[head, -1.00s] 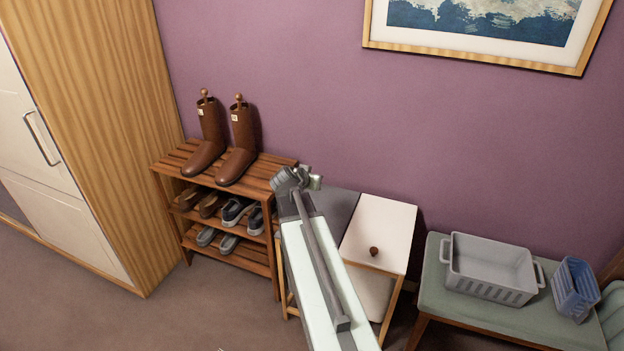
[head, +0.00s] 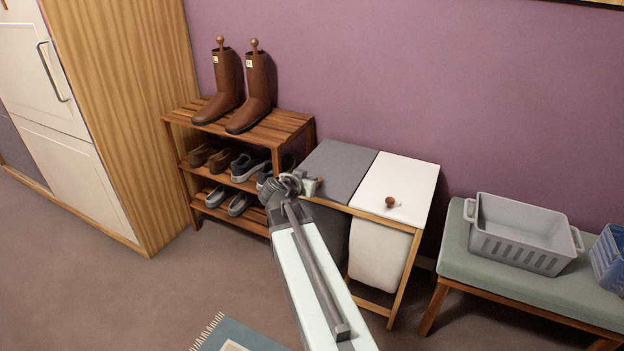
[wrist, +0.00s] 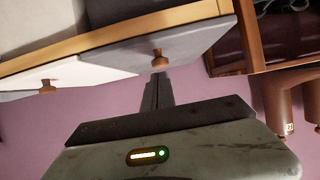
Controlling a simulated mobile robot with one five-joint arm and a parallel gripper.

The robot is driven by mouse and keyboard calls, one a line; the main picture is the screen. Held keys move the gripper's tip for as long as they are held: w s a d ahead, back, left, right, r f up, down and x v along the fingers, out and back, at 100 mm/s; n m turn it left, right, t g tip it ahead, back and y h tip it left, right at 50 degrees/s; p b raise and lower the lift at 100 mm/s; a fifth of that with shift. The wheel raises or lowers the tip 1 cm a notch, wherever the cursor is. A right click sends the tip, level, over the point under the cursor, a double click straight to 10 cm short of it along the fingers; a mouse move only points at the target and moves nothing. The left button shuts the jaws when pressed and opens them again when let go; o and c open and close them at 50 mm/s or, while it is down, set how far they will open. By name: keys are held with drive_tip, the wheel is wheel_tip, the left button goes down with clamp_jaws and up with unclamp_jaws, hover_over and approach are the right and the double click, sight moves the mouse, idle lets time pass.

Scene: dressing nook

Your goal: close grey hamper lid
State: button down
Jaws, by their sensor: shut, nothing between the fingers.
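The grey hamper lid (head: 343,165) lies flat in the head view, level with the white lid beside it. In the wrist view the grey lid (wrist: 115,54) shows with its wooden knob (wrist: 160,56) at the fingertips. My gripper (head: 312,187) is shut and empty at the front left part of the grey lid. It also shows in the wrist view (wrist: 159,76), with its tips close to the knob; I cannot tell whether they touch it.
The white lid (head: 398,180) with its knob (head: 390,202) is at right. A shoe rack (head: 285,124) with boots stands close at left. A bench (head: 455,250) holds a grey basket (head: 520,245) and a blue one (head: 608,262). A rug (head: 240,336) lies in front on open floor.

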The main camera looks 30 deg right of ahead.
drive_tip(key=shift+a+f, duration=0.1)
drive_tip(key=shift+f, duration=0.4)
